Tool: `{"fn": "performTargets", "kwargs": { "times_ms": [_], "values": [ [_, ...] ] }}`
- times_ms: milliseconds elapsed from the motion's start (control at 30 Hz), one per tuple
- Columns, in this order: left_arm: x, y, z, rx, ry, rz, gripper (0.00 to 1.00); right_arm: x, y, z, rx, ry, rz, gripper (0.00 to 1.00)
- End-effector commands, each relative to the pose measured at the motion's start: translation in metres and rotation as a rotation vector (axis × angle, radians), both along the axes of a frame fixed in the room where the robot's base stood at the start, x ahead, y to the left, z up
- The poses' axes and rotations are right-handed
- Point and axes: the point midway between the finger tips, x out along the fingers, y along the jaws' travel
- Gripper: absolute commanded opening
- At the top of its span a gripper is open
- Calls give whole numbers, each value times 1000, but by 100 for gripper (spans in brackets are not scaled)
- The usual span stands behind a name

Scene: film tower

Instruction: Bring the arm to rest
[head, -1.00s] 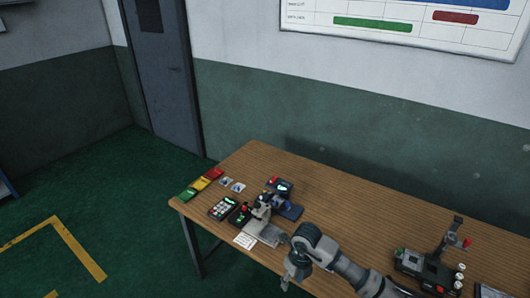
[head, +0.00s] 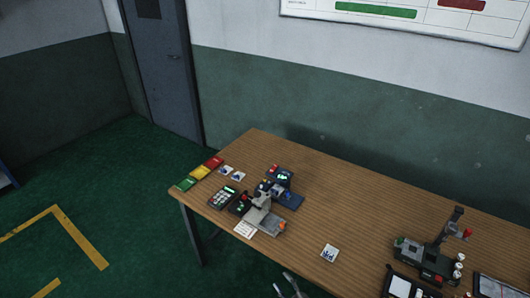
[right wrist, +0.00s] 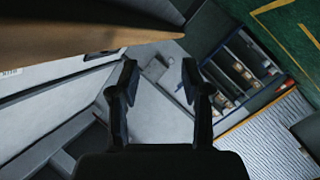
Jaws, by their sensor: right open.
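My right gripper (head: 291,287) shows at the bottom edge of the head view, below the table's front edge, with only its finger ends in frame. In the right wrist view my right gripper (right wrist: 158,72) is open, its two dark fingers apart with nothing between them. The wooden table (head: 345,205) stands above and beyond it. My left gripper is in neither view.
On the table are a grey device (head: 265,220), a keypad (head: 223,197), coloured cards (head: 201,172), a white card (head: 329,253) and a black machine (head: 428,258). The right wrist view shows an open shelf unit (right wrist: 240,70) and a brown board edge (right wrist: 90,35).

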Motion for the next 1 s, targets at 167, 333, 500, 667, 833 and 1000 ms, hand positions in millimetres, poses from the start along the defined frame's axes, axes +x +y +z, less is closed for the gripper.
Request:
{"fn": "performTargets", "kwargs": {
  "times_ms": [167,333,500,667,833,1000],
  "values": [
    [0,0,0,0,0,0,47,-56,-63,-111,35,355,-289,48],
    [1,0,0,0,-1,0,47,-141,-107,-200,41,682,-504,48],
    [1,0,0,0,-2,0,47,-247,-135,-266,37,1001,-672,48],
    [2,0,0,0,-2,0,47,-336,-146,-299,35,1243,-776,48],
    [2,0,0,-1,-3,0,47,-386,-149,-311,35,1377,-826,48],
    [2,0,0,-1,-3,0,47,-396,-149,-313,33,1404,-835,48]
  ]
}}
